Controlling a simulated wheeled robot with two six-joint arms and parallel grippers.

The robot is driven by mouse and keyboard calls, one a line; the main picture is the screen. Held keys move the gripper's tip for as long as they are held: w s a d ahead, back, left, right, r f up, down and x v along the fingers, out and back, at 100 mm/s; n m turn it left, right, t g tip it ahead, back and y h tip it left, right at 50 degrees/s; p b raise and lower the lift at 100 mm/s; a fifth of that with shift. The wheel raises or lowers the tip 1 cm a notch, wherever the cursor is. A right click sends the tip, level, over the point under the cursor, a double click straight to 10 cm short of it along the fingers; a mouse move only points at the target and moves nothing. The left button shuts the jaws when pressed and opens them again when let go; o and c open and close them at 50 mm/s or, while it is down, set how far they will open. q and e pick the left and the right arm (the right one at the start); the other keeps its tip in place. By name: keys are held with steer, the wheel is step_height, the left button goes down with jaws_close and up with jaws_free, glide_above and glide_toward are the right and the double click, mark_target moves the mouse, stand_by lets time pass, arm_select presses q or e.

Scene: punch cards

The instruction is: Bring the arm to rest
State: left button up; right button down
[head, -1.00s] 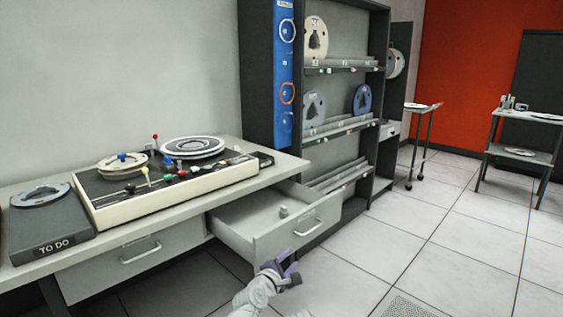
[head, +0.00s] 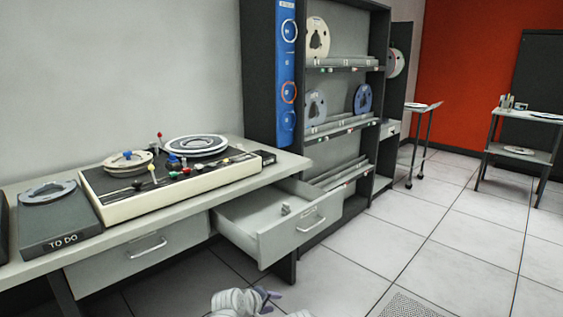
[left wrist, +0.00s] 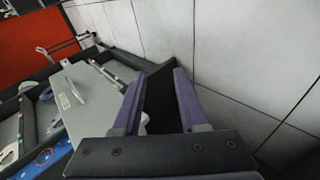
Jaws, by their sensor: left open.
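My left gripper (head: 268,299) is low at the bottom edge of the head view, in front of the desk and below the open drawer. In the left wrist view its two purple fingers (left wrist: 160,100) stand apart with nothing held between them. The open drawer (head: 290,228) sticks out of the desk's right end, and a small grey object (head: 285,209) lies inside it. It is apart from my gripper in the head view. A pale bit of my other arm may show at the bottom edge, but no right gripper can be made out.
The desk (head: 225,184) holds a tape machine (head: 122,208) with reels and coloured knobs, and a TO DO tray (head: 60,228). A shelf rack (head: 257,90) with reels stands behind. Carts stand at the back right.

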arm_select(q)
steer(key=s+a+f+m+g+y, duration=0.2)
steer(key=s+a+f+m+g, duration=0.2)
steer(key=s+a, duration=0.3)
steer(key=s+a+f+m+g+y, duration=0.3)
steer(key=s+a+m, duration=0.2)
steer(key=s+a, duration=0.2)
steer(key=s+d+m+g+y, duration=0.1)
steer(key=s+d+m, duration=0.4)
steer(key=d, duration=0.5)
step_height(320, 180, up, 33)
steer(key=s+n+p, duration=0.1)
steer(key=p, duration=3.2)
steer(key=shift+d+r, duration=0.2)
steer(key=shift+d, duration=0.2)
